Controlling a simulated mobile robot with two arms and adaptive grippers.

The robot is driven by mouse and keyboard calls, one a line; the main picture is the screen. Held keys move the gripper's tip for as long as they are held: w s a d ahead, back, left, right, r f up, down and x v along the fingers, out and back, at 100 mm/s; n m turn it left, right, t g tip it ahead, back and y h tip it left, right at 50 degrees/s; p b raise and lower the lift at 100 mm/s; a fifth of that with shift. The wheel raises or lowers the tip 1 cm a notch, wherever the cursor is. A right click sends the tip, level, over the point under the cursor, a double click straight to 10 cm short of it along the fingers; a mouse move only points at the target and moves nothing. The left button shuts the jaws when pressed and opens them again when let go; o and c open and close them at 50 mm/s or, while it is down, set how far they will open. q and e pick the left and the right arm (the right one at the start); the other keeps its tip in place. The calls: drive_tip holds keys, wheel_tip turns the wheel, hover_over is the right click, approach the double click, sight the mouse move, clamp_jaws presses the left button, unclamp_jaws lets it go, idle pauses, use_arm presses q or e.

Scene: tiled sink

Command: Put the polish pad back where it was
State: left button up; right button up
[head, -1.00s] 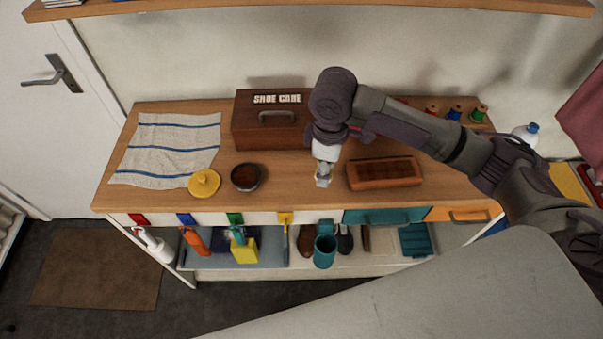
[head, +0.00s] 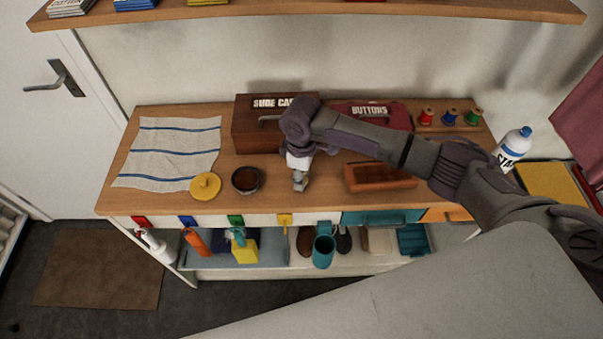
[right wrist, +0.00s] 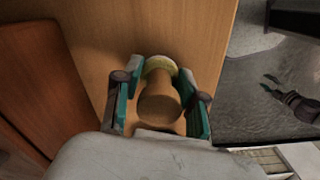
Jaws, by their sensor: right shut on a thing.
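My right gripper (head: 299,183) is shut on the polish pad (right wrist: 160,100), with a finger on each side of its round wooden handle. In the right wrist view the pad's pale yellow face is at the far end, over the bench top. In the head view the gripper points down near the bench front, right of the open dark polish tin (head: 246,180). Whether the pad touches the bench is unclear. A reddish-brown wooden tray (head: 381,187) lies right of the gripper, its top partly hidden by my arm.
The yellow lid (head: 205,186) and striped cloth (head: 170,150) lie at left. The shoe-care box (head: 258,138) stands behind the gripper, with the red buttons box (head: 390,112) to its right. Thread spools (head: 450,118) stand at back right. Bare wood separates tin and gripper.

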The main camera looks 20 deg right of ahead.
drive_tip(key=shift+f, duration=0.15)
drive_tip(key=o, duration=1)
wheel_tip(320, 180, up, 12)
drive_tip(key=shift+r+b, duration=0.2)
drive_tip(key=shift+b, duration=0.65)
drive_tip(key=shift+f, duration=0.1)
